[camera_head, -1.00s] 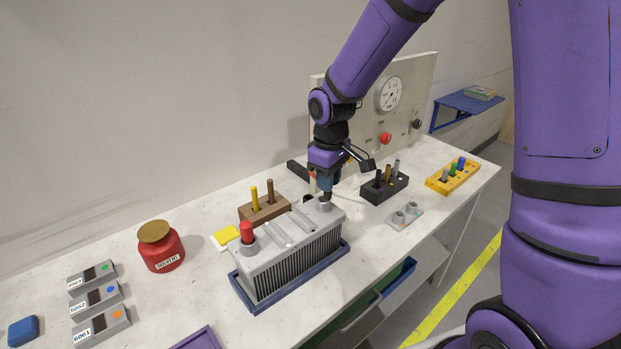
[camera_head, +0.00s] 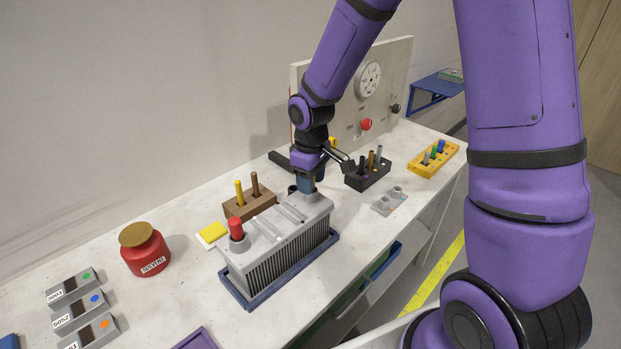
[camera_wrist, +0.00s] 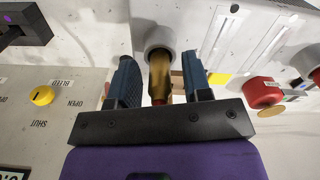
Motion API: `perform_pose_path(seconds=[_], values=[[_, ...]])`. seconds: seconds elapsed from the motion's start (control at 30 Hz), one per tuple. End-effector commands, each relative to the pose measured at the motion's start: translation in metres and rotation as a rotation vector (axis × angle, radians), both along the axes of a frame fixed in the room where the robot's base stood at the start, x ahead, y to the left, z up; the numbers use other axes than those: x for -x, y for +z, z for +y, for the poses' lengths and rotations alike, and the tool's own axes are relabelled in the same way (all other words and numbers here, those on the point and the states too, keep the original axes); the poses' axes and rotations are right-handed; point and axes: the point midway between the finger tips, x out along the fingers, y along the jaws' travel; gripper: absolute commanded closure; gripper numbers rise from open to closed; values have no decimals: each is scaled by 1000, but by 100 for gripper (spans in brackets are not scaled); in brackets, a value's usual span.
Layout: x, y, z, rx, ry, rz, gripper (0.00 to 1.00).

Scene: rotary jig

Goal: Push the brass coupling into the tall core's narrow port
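The brass coupling (camera_wrist: 160,75) shows in the wrist view as a short brass cylinder, its far end at the mouth of a round grey port (camera_wrist: 153,36). How deep it sits I cannot tell. My gripper (camera_wrist: 160,78) has one finger on each side of the coupling, with a visible gap on both sides. In the head view my gripper (camera_head: 307,186) is over the right-end port of the grey finned core (camera_head: 285,247), and it hides the coupling. A red plug (camera_head: 236,229) stands in the core's left-end port. The core sits in a blue tray (camera_head: 268,294).
A brown block with two pegs (camera_head: 248,206) stands close behind the core. A black peg holder (camera_head: 368,176), a small grey fixture (camera_head: 388,201) and a yellow rack (camera_head: 433,160) are to the right. A red solvent jar (camera_head: 146,254) is left. An upright panel (camera_head: 340,110) stands behind.

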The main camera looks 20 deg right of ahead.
Motion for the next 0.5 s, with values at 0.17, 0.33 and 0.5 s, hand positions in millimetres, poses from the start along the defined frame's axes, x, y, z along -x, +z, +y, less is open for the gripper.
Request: perform_pose_path(seconds=[0.17,0.33,0.5], values=[[0,0,0,0,0,0,54],[0,4,0,0,0,-2,54],[-1,24,0,0,-1,-5,54]])
